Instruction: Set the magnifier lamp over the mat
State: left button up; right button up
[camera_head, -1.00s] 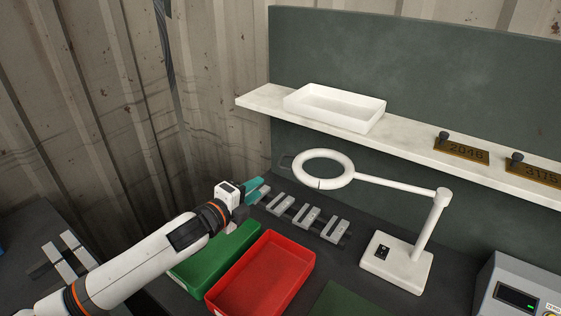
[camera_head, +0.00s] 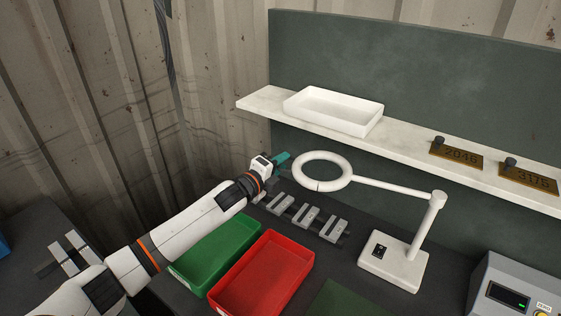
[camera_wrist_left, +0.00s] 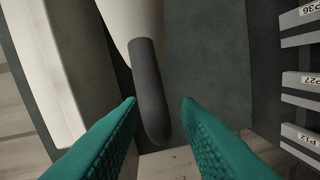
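The white magnifier lamp stands on the dark bench, with its base (camera_head: 395,268), upright post, horizontal arm (camera_head: 395,188) and ring head (camera_head: 345,180). The ring is at the left end of the arm, left of the base. A dark green mat (camera_head: 340,300) shows partly at the bottom edge. My left gripper (camera_head: 287,160) is beside the ring's left side. In the left wrist view its teal fingers (camera_wrist_left: 160,118) are open. A dark grey rounded handle (camera_wrist_left: 150,85) on the white ring lies between them, nearer the left finger. My right gripper is out of view.
A green bin (camera_head: 180,272) and a red bin (camera_head: 222,300) stand in front. Several labelled metal pieces (camera_head: 305,213) lie on a rack below the ring. A white shelf (camera_head: 400,139) with a white tray (camera_head: 378,112) runs behind. A grey device (camera_head: 500,280) is at right.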

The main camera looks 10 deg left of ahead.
pick_arm(q)
jog(key=shift+w+d, duration=0.1)
jog(key=shift+w, duration=0.1)
grip_shut()
jog(key=shift+s+f, duration=0.1)
jog(key=shift+f, duration=0.05)
